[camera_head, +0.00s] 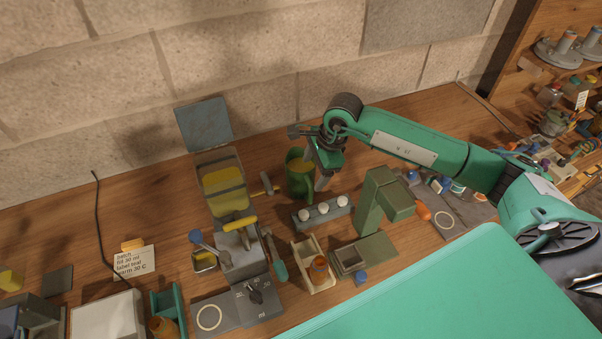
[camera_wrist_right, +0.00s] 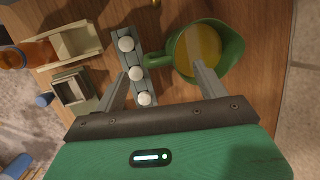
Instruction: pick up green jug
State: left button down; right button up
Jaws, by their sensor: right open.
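The green jug (camera_head: 299,176) stands on the wooden bench near the wall, with yellowish content inside. In the right wrist view the jug (camera_wrist_right: 237,46) shows from above, its handle pointing left. My right gripper (camera_head: 322,183) is at the jug's right side, by the handle. In the wrist view its jaws (camera_wrist_right: 160,82) are open and empty. One finger overlaps the jug's near rim and the other lies left of the handle. I cannot tell whether either touches the jug. My left gripper is not in view.
A grey rack with three white knobs (camera_head: 323,211) stands just in front of the jug. A green stand (camera_head: 383,203) is to the right. A yellow-filled press (camera_head: 224,185) and a small hammer-like tool (camera_head: 265,184) are left of the jug. The wall is close behind.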

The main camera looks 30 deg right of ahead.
aim_at(310, 180)
jog(key=shift+a+f+p, duration=0.1)
jog(key=shift+f+p, duration=0.65)
jog(key=shift+p, duration=0.1)
jog(key=p+x, duration=0.1)
jog(key=x, duration=0.2)
jog(key=shift+p, duration=0.4)
jog(key=shift+f, duration=0.55)
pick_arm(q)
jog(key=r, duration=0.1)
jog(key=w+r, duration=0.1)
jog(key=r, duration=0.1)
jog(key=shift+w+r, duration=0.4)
pick_arm(e)
jog(key=shift+w+r, duration=0.1)
jog(key=shift+w, duration=0.05)
jog(key=c, duration=1.5)
